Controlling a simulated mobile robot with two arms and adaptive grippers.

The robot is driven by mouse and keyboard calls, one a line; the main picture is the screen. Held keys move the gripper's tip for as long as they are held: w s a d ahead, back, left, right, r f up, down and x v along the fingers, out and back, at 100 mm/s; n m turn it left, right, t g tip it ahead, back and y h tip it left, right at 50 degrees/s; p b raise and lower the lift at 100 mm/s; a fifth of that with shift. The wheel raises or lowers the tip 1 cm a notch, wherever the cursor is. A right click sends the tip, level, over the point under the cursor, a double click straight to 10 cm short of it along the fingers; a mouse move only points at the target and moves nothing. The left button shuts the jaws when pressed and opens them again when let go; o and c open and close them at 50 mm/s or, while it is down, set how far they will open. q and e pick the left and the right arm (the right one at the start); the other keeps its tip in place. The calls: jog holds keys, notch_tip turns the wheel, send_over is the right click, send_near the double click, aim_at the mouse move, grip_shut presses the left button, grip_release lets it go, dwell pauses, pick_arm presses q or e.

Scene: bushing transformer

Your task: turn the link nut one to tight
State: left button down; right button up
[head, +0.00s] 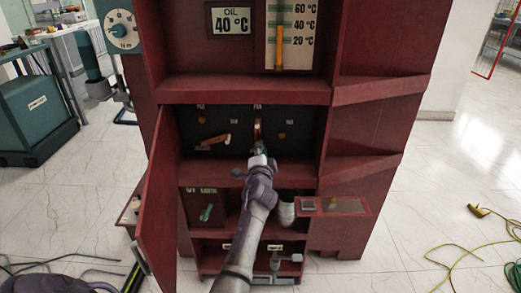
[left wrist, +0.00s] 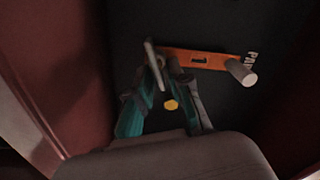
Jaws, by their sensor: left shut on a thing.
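An orange link bar (head: 257,130) stands upright on the black panel in the upper bay of the red cabinet. My left gripper (head: 259,152) reaches in at its lower end. In the left wrist view the orange bar (left wrist: 209,60) runs across the panel, with a grey cylindrical peg (left wrist: 241,72) at its right end. There my left gripper's fingers (left wrist: 165,68) are closed around the bar's left end, on the link nut. The nut is mostly hidden between the fingers. A second orange link (head: 216,140) lies tilted on the panel to the left. My right gripper is not in view.
The cabinet door (head: 158,215) hangs open on the left. A shelf edge (head: 245,90) lies above the bay. A yellow dot (left wrist: 171,104) marks the panel between the fingers. Below are a grey-white cylinder (head: 286,212) and a small red side shelf (head: 340,206). Cables (head: 460,250) lie on the floor.

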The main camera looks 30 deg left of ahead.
pick_arm(q)
jog(key=shift+f+m, duration=0.1)
jog(key=shift+m, duration=0.8)
jog(key=shift+f+m, duration=0.1)
jog(key=shift+m, duration=1)
jog(key=shift+m+p, duration=0.3)
jog(key=shift+m, duration=0.1)
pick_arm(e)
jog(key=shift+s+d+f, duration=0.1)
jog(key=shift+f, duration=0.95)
pick_arm(q)
jog(key=c, duration=1.3)
grip_release()
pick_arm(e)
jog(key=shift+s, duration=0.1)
pick_arm(q)
jog(key=v, duration=1.2)
jog(key=shift+f, duration=0.1)
